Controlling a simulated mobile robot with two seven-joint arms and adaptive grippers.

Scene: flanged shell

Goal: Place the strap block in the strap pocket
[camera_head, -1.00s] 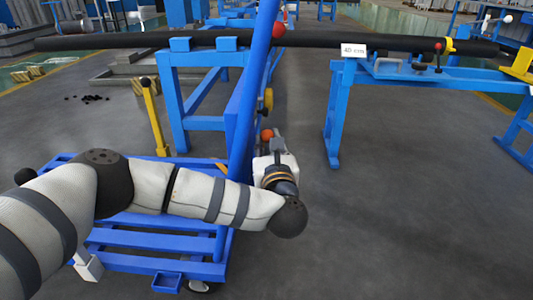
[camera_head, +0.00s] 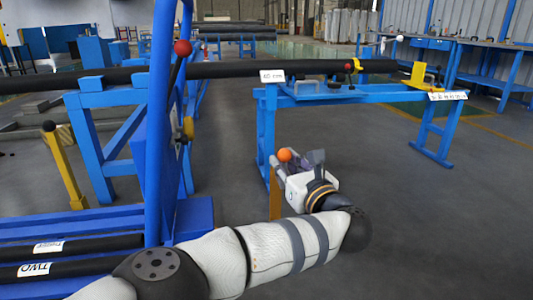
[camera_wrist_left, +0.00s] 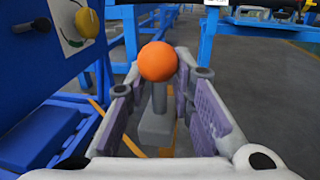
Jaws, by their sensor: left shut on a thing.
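My left gripper (camera_head: 283,168) is held out in front of the blue frames, above the floor. It is shut on a grey block with an orange ball knob (camera_head: 284,155), which I take to be the strap block. In the left wrist view the fingers (camera_wrist_left: 160,75) close on either side just below the orange ball (camera_wrist_left: 158,61). A grey stem and grey block (camera_wrist_left: 155,129) hang below the ball, apart from any surface I can see. I cannot make out the strap pocket in either view. My right gripper is not in view.
A blue bench (camera_head: 370,92) with a long black bar (camera_head: 300,68) and a yellow stop (camera_head: 418,75) stands beyond the gripper. A tall blue post (camera_head: 158,130) with a red-knobbed lever and a blue rack with black bars (camera_head: 95,245) stand left. Right floor is clear.

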